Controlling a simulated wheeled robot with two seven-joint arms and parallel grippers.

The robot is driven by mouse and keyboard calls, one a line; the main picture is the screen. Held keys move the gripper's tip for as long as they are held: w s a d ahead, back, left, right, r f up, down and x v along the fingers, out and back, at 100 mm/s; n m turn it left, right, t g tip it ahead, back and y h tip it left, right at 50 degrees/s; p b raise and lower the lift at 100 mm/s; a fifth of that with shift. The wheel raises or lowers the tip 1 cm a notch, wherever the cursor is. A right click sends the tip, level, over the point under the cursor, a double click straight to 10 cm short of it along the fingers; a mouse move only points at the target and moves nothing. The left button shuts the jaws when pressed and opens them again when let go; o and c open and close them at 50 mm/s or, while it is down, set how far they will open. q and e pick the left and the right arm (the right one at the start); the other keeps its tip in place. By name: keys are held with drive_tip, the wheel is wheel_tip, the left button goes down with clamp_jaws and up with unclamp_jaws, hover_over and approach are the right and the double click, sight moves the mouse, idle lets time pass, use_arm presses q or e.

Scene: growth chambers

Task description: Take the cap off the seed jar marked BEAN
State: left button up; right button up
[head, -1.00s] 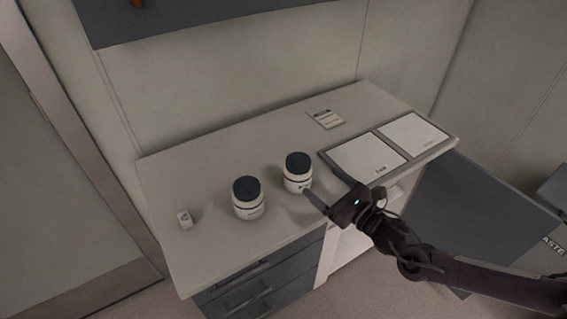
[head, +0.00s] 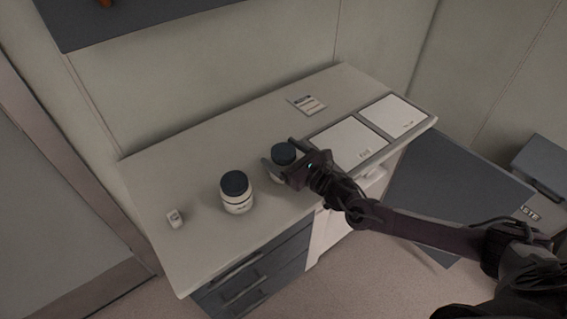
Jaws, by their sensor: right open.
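Two white seed jars with dark caps stand upright on the counter. The left jar (head: 237,203) is in full view with its cap (head: 235,183) on; its label is too small to read. The right jar (head: 274,172) has its dark cap (head: 283,153) on and is partly hidden behind my right gripper; its label cannot be read. My right gripper (head: 277,156) is open, with its fingers at the right jar's cap, one on the near side and one on the far side. Whether they touch it cannot be told. My left gripper is not in view.
The counter (head: 190,165) has free room at the left and back. Two white panels in a grey tray (head: 388,150) lie at the right. A dark shelf (head: 130,18) hangs above.

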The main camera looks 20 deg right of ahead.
drive_tip(key=c, duration=1.2)
wheel_tip(320, 180, up, 20)
drive_tip(key=b, duration=0.2)
drive_tip(key=shift+r+b, duration=0.1)
drive_tip(key=shift+b, duration=0.3)
